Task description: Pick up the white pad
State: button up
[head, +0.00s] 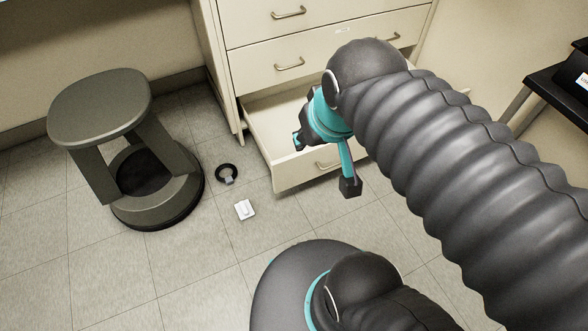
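A small white pad (244,209) lies on the tiled floor, left of and in front of the open drawer. My gripper (324,163) is above and to the right of it in the picture, over the open drawer. Its two dark-tipped fingers are spread wide, with nothing seen between them. The pad and my gripper are well apart. My arm hides part of the drawer.
The bottom drawer (290,183) of the cream cabinet (262,70) is pulled out. A black ring-shaped object (227,173) lies on the floor just behind the pad. A grey stool (100,105) stands to the left. The floor in front of the stool is clear.

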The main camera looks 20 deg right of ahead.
aim_at(244, 209)
jog(key=u, duration=0.05)
jog(key=k, duration=0.5)
jog(key=u, duration=2.3)
jog(key=i, duration=1.6)
jog(key=z, duration=2.3)
